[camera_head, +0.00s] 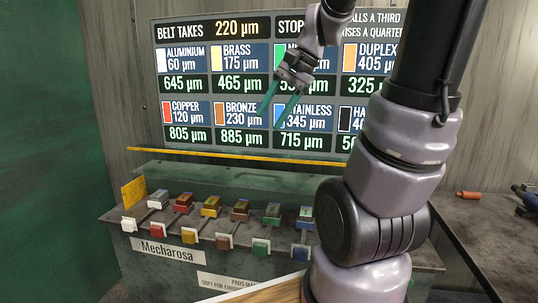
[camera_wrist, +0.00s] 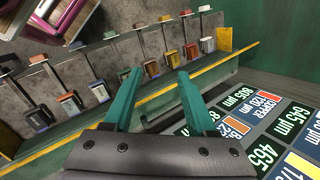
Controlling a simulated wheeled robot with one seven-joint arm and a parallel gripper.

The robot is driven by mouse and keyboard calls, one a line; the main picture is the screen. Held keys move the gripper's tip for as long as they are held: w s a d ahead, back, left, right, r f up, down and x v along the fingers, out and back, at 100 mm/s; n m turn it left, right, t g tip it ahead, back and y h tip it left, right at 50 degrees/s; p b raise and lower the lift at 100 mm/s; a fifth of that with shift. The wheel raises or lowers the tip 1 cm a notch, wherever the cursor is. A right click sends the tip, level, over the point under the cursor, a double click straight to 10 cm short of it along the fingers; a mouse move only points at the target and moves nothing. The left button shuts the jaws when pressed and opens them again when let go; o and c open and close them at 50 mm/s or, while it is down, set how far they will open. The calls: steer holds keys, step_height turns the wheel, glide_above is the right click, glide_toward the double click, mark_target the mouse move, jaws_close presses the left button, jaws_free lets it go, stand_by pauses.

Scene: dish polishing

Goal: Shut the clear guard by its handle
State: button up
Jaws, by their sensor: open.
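The clear guard (camera_head: 235,180) looks like a long see-through greenish panel behind the row of coloured blocks on the machine. A long yellow bar (camera_head: 240,154) runs above it, below the board; I cannot tell for sure whether this bar is its handle. The bar also shows in the wrist view (camera_wrist: 228,61), beyond my fingers. My gripper (camera_head: 271,114) hangs in front of the board, above the bar and apart from it. In the wrist view my gripper (camera_wrist: 159,75) has its two teal fingers spread, with nothing between them. My own arm hides the right end of the guard.
Several coloured blocks on levers (camera_head: 210,207) line the machine front (camera_head: 165,250). A lit board (camera_head: 270,85) with thickness figures stands behind. A yellow plate (camera_head: 133,193) stands at the left end. A side bench (camera_head: 480,225) at right holds an orange piece (camera_head: 468,195).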

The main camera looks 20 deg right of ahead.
mark_target(261, 169)
steer(key=w+d+f+m+y, duration=0.1)
steer(key=w+d+f+m, duration=0.1)
steer(key=w+m, duration=0.1)
steer(key=w+d+f+m+y, duration=0.2)
steer(key=w+d+m, duration=0.1)
steer(key=w, duration=0.1)
steer(key=w+d+f+m+y, duration=0.2)
steer(key=w+m, duration=0.1)
steer(key=w, duration=0.1)
steer(key=shift+w+d+f, duration=0.3)
steer(key=shift+d+f, duration=0.1)
steer(key=w+d+f+m+t+y, duration=0.25)
steer(key=w+d+f+m, duration=0.35)
steer(key=d+f+m, duration=0.3)
steer(key=shift+n+t+h, duration=0.35)
steer(key=shift+n+t, duration=0.1)
steer(key=shift+n, duration=0.25)
steer(key=x, duration=0.9)
steer(key=shift+w+a+r, duration=0.2)
steer(key=shift+w, duration=0.35)
jaws_close()
